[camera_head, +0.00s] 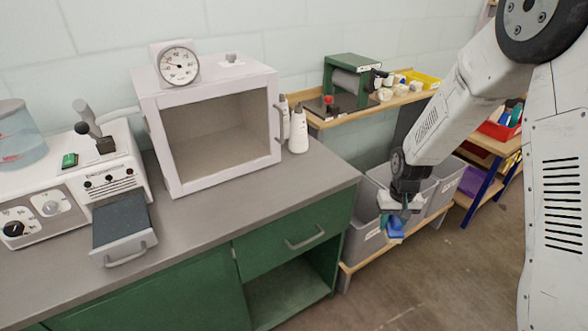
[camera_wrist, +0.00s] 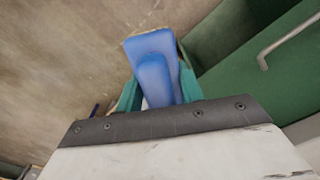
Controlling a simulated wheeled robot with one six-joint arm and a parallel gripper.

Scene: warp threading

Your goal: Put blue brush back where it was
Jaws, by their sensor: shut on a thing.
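The blue brush (camera_head: 395,229) hangs below my gripper (camera_head: 391,213) in the head view, in the air to the right of the green cabinet. In the wrist view the blue brush (camera_wrist: 155,68) shows as a blue block with a raised rounded part. My gripper (camera_wrist: 157,90) has teal fingers on both sides of the brush and is shut on it. The lower part of the brush is hidden behind the wrist housing in the wrist view.
A green cabinet (camera_head: 185,290) with a grey top stands at the left, with an open compartment (camera_head: 288,292). A white oven-like box (camera_head: 158,105) stands on it. Grey bins (camera_head: 362,243) sit on a low shelf behind my gripper. Bare floor (camera_head: 440,290) lies at the lower right.

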